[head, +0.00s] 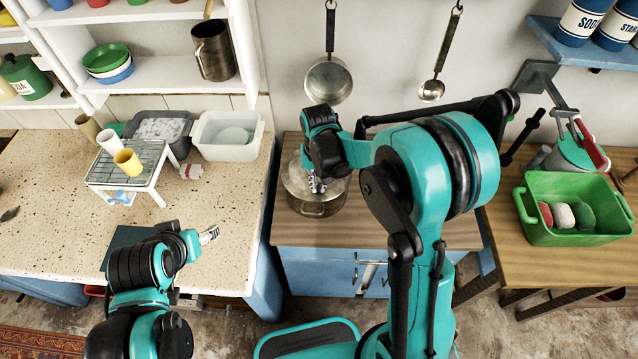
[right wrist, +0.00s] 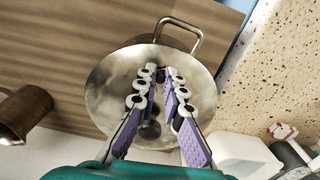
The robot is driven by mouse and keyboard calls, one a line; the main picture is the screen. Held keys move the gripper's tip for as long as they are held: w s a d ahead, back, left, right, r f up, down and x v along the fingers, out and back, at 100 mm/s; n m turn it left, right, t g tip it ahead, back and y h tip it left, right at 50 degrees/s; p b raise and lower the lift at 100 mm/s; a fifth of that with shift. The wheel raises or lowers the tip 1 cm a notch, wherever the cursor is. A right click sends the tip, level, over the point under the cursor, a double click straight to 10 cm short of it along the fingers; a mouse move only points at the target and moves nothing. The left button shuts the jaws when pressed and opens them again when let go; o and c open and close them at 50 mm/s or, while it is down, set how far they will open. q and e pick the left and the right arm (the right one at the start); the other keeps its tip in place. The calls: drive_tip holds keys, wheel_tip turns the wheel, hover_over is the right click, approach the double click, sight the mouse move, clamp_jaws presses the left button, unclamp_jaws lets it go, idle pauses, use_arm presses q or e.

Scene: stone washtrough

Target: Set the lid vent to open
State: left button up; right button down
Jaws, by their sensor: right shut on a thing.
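A metal pot (head: 318,206) with a lid stands on the wooden counter in the middle of the head view. In the right wrist view the round, scuffed metal lid (right wrist: 108,88) fills the centre, with a dark round knob (right wrist: 151,130) between the finger bases. My right gripper (head: 316,184) points down onto the lid; it also shows in the right wrist view (right wrist: 160,76). Its fingers are closed on a small part on the lid, likely the lid vent, which they mostly hide. The vent's setting cannot be read. My left gripper (head: 210,235) is over the speckled counter, away from the pot.
A green tub (head: 578,238) with several objects stands on the right table. A white tub (head: 228,152) and a small rack (head: 128,176) stand on the speckled counter (head: 50,205). A pan (head: 328,82) and a ladle (head: 431,90) hang behind the pot.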

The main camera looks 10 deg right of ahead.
sight(318, 187)
idle(0.4)
drive_tip(key=c, duration=1.6)
unclamp_jaws()
drive_tip(key=shift+r, duration=0.1)
wheel_tip(318, 187, up, 12)
drive_tip(key=shift+f, duration=0.1)
drive_tip(key=shift+s, duration=0.1)
drive_tip(key=s+d+f+t+b, duration=0.1)
drive_tip(key=s+t+b, duration=0.1)
drive_tip(key=s, duration=0.3)
drive_tip(key=s+d+f+n+t+b, duration=0.1)
drive_tip(key=s+d+f+t+b, duration=0.1)
drive_tip(key=s, duration=0.3)
drive_tip(key=s+d+f+n+t+b, duration=0.1)
drive_tip(key=s+t+b, duration=0.1)
drive_tip(key=s, duration=0.3)
drive_tip(key=shift+s+d+f+t, duration=0.2)
drive_tip(key=shift+d+t, duration=0.2)
drive_tip(key=shift+t, duration=0.2)
